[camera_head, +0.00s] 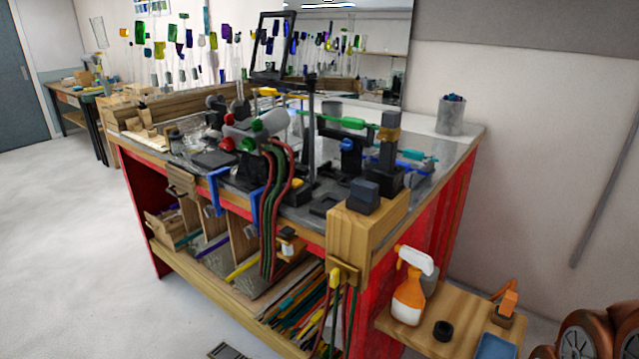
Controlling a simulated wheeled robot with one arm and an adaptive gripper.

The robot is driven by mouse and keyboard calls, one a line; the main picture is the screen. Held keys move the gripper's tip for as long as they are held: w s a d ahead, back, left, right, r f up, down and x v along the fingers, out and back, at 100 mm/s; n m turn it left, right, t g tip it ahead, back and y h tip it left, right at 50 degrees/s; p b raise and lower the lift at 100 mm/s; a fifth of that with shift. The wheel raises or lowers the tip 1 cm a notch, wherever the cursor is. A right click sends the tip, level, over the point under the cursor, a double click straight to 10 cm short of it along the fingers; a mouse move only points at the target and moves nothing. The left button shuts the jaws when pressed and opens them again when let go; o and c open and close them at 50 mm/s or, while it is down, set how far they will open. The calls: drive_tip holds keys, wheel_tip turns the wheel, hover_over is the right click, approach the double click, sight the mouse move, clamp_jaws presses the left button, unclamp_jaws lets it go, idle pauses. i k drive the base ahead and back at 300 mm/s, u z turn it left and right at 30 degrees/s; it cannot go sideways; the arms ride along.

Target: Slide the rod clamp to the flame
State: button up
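A green glass rod (340,121) lies roughly level above the right part of the workbench. Its right end meets a dark upright post (388,150) with a brass-coloured piece, which looks like the rod clamp. A small blue-knobbed holder (347,146) stands just below the rod. A bench torch (268,122) with a pale cylindrical nozzle sits to the left of the rod, with red and green hoses hanging from it. I cannot make out a flame at it. My gripper is not in view.
The red-sided workbench (450,190) is crowded with tools. A dark frame on a stand (272,48) rises above the torch. A grey cup (451,115) stands at the back right corner. A side shelf holds an orange spray bottle (410,290). The floor at left is clear.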

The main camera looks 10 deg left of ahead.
sight(351, 160)
drive_tip(key=u, duration=0.7)
drive_tip(key=i, duration=0.45)
